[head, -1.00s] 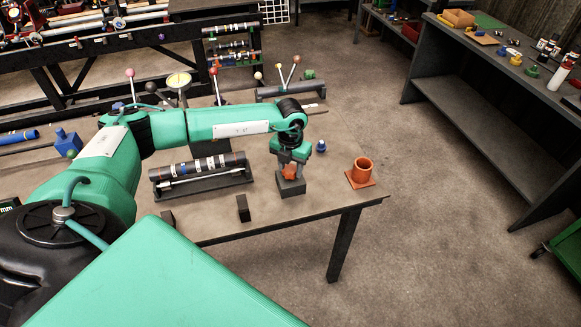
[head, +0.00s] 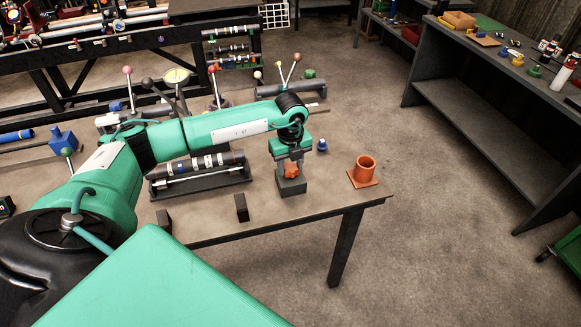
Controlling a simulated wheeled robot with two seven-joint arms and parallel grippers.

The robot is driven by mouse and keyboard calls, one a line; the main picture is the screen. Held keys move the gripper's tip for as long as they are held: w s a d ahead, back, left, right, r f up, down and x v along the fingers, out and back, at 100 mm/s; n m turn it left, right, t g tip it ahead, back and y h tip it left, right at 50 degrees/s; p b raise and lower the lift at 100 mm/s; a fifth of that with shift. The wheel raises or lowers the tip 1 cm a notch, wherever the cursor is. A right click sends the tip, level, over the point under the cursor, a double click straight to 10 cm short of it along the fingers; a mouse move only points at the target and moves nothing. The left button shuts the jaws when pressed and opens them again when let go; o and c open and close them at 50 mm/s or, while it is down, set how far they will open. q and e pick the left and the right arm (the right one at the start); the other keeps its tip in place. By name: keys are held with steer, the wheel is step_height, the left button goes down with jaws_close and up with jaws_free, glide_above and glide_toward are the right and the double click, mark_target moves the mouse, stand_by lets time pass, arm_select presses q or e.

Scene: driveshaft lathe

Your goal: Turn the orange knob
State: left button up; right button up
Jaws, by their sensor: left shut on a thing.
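The orange knob (head: 291,172) sits on top of a dark grey block (head: 292,187) near the front right part of the table. Its lobed edge faces me. My left gripper (head: 290,164) points down over the block from the end of my green left arm and is shut on the knob. The gripper's body hides the far side of the knob, and the fingertips are small and partly hard to make out. My right gripper is not in view.
An orange cup on a square base (head: 363,170) stands right of the block, near the table corner. A small blue piece (head: 322,145) is behind. A rack with a shaft (head: 200,176) lies left. A small dark block (head: 241,208) stands at the front edge of the table.

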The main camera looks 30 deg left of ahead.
mark_target(291, 167)
arm_select(q)
steer(key=n, duration=0.4)
steer(key=shift+b, duration=0.35)
steer(key=shift+r+n, duration=0.1)
steer(key=shift+n, duration=0.9)
steer(key=shift+w+n, duration=0.1)
steer(key=shift+n, duration=0.2)
steer(key=o, duration=1)
steer(key=shift+r+b, duration=1.7)
steer(key=shift+r, duration=5.2)
